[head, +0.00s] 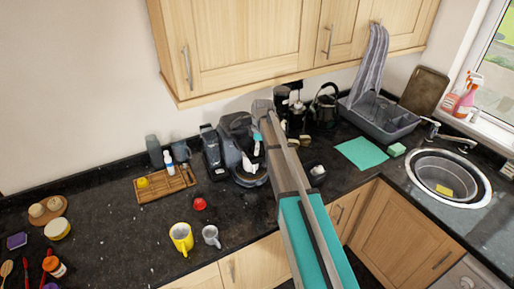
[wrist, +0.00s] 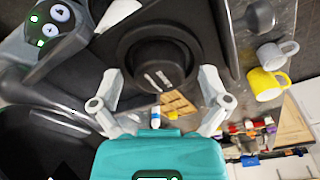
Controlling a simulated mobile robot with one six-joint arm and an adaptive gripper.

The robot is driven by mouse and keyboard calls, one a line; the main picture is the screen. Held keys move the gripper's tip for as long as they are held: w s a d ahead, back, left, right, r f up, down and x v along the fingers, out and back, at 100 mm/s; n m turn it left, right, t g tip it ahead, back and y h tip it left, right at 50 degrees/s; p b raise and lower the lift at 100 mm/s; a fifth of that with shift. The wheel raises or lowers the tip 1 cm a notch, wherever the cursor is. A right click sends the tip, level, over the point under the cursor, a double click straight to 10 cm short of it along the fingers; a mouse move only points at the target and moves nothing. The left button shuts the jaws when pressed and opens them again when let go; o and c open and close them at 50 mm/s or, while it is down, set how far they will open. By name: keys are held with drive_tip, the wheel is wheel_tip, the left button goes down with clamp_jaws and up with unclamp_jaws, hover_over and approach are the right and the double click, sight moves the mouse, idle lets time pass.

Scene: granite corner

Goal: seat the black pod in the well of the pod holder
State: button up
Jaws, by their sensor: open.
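My gripper (wrist: 158,110) is open in the wrist view, its two pale fingers spread wide with nothing between their tips. Past the fingers is a black round, cup-like piece (wrist: 160,55) inside a wider dark ring, with two small white marks on its lower part. I cannot tell whether it is the pod, the pod holder's well, or one in the other. In the head view the dark coffee machine (head: 238,143) stands against the wall, partly behind my arm. My gripper's tips are not clear there, and I cannot pick out the black pod.
A yellow mug (head: 181,237), a grey mug (head: 211,236) and a red round item (head: 199,204) stand in front of the machine. A wooden tray (head: 166,187) lies to the left.

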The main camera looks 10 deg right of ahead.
drive_tip(key=shift+r, duration=0.15)
drive_tip(key=r+p, duration=0.7)
drive_tip(key=shift+s+d+r+p, duration=0.1)
drive_tip(key=shift+d+r+p, duration=0.1)
drive_tip(key=shift+d+p, duration=0.2)
idle(0.3)
idle(0.7)
drive_tip(key=s+m+h, duration=0.1)
drive_tip(key=s+m, duration=1.4)
drive_tip(key=s, duration=1.4)
drive_tip(key=shift+a, duration=0.4)
drive_tip(key=shift+f, duration=0.15)
wheel_tip(320, 180, down, 18)
drive_tip(key=b, duration=1.8)
drive_tip(key=shift+f+b, duration=0.15)
drive_tip(key=shift+b, duration=0.15)
